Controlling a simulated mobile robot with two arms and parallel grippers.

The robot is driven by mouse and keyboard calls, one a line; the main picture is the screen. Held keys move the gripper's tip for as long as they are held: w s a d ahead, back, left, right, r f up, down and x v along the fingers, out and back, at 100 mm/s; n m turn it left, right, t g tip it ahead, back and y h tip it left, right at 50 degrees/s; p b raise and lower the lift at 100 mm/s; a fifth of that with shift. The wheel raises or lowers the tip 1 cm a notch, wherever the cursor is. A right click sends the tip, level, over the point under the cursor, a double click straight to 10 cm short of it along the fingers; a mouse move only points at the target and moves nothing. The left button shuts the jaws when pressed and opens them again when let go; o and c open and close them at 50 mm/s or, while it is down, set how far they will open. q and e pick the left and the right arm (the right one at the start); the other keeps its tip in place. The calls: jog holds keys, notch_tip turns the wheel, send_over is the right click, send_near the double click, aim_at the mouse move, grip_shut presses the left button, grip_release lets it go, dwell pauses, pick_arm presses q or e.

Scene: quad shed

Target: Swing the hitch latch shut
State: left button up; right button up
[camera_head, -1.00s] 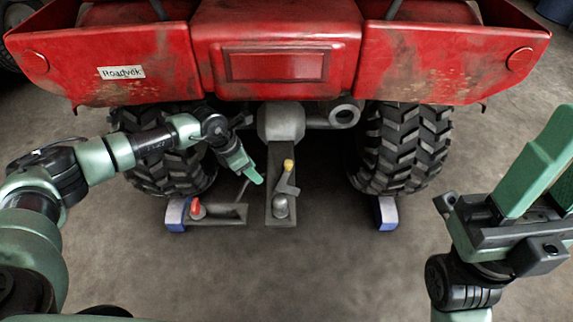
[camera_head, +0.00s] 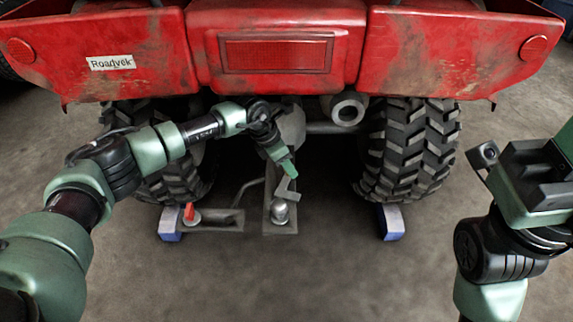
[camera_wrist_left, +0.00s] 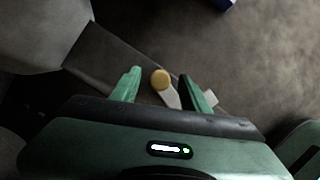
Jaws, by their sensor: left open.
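The hitch latch (camera_head: 284,192) is a grey lever on the drawbar (camera_head: 271,225) behind the red quad, beside the tow ball (camera_head: 279,211). My left gripper (camera_head: 290,170) is at the latch from above left and hides the knob in the head view. In the left wrist view my left gripper (camera_wrist_left: 161,89) is open, with the knob between its fingers; contact cannot be told. My right gripper (camera_head: 535,185) is at the right edge, fingertips out of frame, away from the latch.
The quad's red rear body (camera_head: 280,50) overhangs the hitch, with an exhaust pipe (camera_head: 347,108) and a right tyre (camera_head: 408,150). Blue blocks (camera_head: 391,222) sit on the floor. The floor in front is clear.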

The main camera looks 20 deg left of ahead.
pick_arm(q)
grip_shut()
dwell(1.3)
